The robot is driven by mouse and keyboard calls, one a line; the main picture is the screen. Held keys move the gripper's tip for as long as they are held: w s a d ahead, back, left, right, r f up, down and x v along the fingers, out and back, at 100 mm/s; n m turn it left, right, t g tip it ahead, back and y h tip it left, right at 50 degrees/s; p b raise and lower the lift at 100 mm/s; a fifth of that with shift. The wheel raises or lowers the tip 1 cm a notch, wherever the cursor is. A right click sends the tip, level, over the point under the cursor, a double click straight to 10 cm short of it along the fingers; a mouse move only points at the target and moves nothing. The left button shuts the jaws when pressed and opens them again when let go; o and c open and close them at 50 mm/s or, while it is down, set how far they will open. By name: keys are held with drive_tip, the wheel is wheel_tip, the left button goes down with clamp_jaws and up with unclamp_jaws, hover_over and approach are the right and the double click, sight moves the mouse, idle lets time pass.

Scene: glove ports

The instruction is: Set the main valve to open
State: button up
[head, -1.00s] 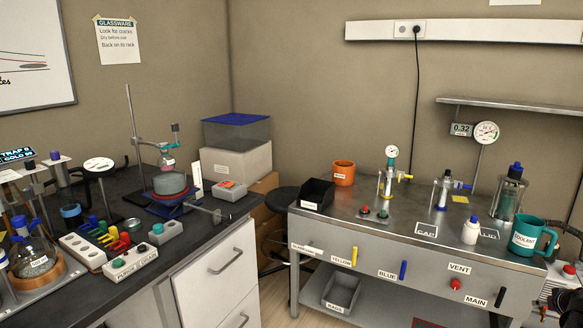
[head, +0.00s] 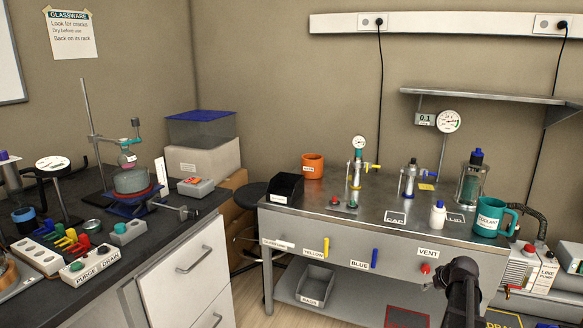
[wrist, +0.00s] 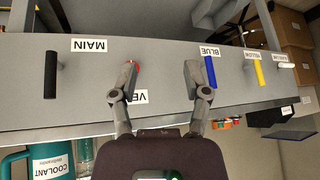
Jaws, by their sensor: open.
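The main valve's black bar handle (wrist: 50,75) stands out from the grey bench front in the wrist view, beside the upside-down MAIN label (wrist: 89,45). The bar is upright on its short stem. My gripper (wrist: 160,70) is open and empty in front of the panel. Its right finger is near the blue handle (wrist: 210,72); its left finger overlaps the red VENT knob (wrist: 136,66). The black handle is left of both fingers and apart from them. In the head view my dark gripper (head: 462,275) hides the MAIN handle and label.
The yellow handle (wrist: 260,69) is farther right on the panel. On the bench top, a teal coolant mug (head: 490,220) and a white bottle (head: 437,214) stand near the front edge. A dark bench with a burner set-up is at left.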

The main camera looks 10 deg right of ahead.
drive_tip(key=s+a+f+n+g+b, duration=0.1)
drive_tip(key=s+a+f+g+b, duration=0.15)
drive_tip(key=a, duration=1.25)
drive_tip(key=s+a+f+n+g+b, duration=0.1)
drive_tip(key=s+a+f+g+b, duration=0.2)
drive_tip(key=a, duration=1.1)
drive_tip(key=s+a+f+n+g+b, duration=0.1)
drive_tip(key=s+a+f, duration=0.25)
drive_tip(key=a, duration=1.15)
wheel_tip(320, 180, up, 33)
drive_tip(key=p, duration=3.3)
drive_tip(key=shift+w+f+y, duration=0.2)
drive_tip(key=shift+y, duration=0.1)
